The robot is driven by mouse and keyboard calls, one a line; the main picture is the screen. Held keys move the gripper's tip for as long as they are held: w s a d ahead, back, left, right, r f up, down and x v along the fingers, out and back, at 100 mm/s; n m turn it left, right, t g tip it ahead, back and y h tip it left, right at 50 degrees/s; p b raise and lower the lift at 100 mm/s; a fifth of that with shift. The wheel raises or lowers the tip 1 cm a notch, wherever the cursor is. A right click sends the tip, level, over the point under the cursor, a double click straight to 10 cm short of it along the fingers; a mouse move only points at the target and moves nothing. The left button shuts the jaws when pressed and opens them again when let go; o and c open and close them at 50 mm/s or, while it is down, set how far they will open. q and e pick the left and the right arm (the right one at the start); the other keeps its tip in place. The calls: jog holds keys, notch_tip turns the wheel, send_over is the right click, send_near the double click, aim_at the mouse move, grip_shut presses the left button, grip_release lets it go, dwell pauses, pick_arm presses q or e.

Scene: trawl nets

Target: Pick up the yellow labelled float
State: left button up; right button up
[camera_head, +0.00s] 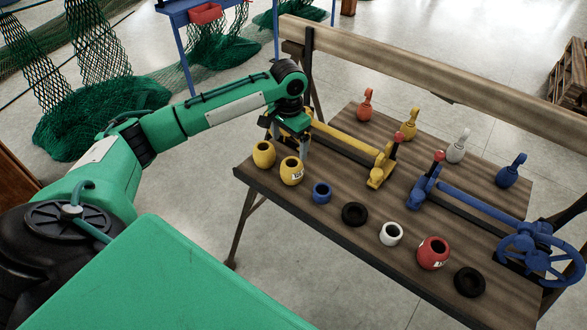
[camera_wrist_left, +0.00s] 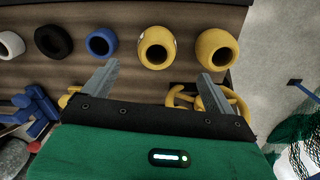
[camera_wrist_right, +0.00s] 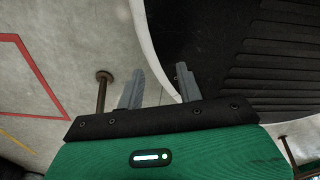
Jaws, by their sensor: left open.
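The yellow labelled float (camera_head: 292,171) stands on the wooden bench near its front left edge, its white label facing the front. In the left wrist view the same float (camera_wrist_left: 157,48) lies just beyond and between the fingertips, its dark hole showing. A plain yellow float (camera_head: 264,154) stands beside it, at the bench's left corner. My left gripper (camera_head: 290,152) is open and empty, pointing down just behind the labelled float, apart from it as far as I can tell. My right gripper (camera_wrist_right: 159,70) shows only in its wrist view, fingers apart and empty.
Blue (camera_head: 322,192), black (camera_head: 355,214), white (camera_head: 391,233) and red (camera_head: 433,252) floats stand in a row to the right. A yellow clamp bar (camera_head: 345,141) lies behind my left gripper. A blue clamp with a handwheel (camera_head: 541,252) is at right.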

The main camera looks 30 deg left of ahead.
aim_at(292, 169)
pick_arm(q)
jog(key=f, duration=0.3)
jog(key=f+p, duration=0.1)
jog(key=f, duration=0.6)
jog(key=shift+w+d+f, duration=0.2)
jog(key=shift+d+f, duration=0.1)
jog(key=shift+f, duration=0.55)
pick_arm(e)
jog(key=shift+s+d+r, duration=0.55)
jog(key=shift+s, duration=0.25)
pick_arm(q)
jog(key=shift+c, duration=1.1)
jog(key=c, duration=0.9)
pick_arm(e)
jog(key=shift+a, duration=0.1)
